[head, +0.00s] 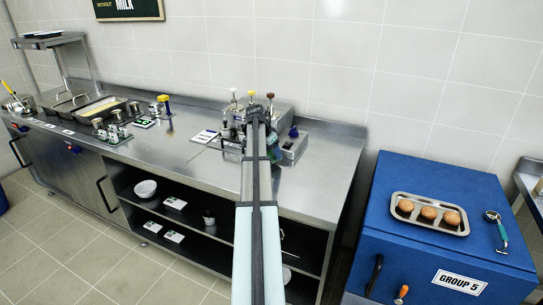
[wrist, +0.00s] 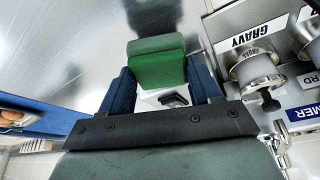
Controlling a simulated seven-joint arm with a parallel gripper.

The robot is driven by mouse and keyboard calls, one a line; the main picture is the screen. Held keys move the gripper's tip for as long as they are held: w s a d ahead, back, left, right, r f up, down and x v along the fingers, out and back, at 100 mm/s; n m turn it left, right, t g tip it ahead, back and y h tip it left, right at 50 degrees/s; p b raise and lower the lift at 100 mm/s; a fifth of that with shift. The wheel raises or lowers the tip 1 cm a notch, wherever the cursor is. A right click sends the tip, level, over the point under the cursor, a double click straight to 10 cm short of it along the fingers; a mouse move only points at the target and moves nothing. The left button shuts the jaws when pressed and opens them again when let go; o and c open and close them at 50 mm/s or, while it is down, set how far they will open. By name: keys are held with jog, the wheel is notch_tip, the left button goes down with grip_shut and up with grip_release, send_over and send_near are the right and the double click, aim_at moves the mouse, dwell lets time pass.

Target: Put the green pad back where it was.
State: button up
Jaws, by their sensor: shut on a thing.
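The green pad (wrist: 158,72) is a block with a lighter top face and a brighter green side. It sits between the two blue fingers of my gripper (wrist: 162,78), which is shut on it. Behind it in the wrist view is the bare steel of the worktop. I cannot tell whether the pad touches the steel. In the head view my arm reaches over the steel counter (head: 180,160) to the fittings at its right, and the arm hides most of the gripper there. No marked place for the pad can be made out.
A steel unit labelled GRAVY (wrist: 250,45), with metal dispensers, stands close right of my gripper. A small black object (wrist: 174,99) lies between the fingers' bases. A muffin tray (head: 430,226) sits on the blue cabinet (head: 375,215). The counter's middle is mostly clear.

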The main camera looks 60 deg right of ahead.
jog(key=shift+f, duration=0.95)
jog(key=shift+f, duration=0.1)
jog(key=o, duration=1)
jog(key=v, duration=1.2)
